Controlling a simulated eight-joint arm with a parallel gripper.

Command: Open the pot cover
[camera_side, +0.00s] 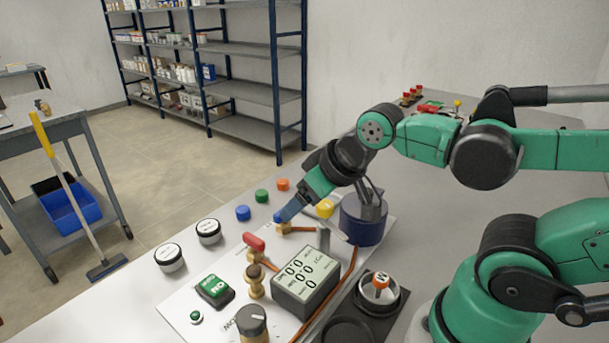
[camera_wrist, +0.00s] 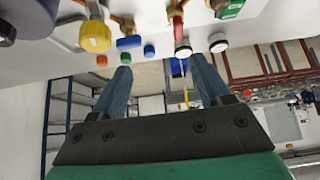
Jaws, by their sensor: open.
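A dark blue cylindrical pot (camera_side: 363,222) stands at the back right of the panel, with grey metal parts of my arm in front of its top; whether it has a cover cannot be told. A dark blue body (camera_wrist: 28,16) at the upper left of the wrist view may be the same pot.
Near the fingers are a blue valve handle (camera_side: 279,219) and a yellow knob (camera_side: 325,208). The bench at right is largely clear.

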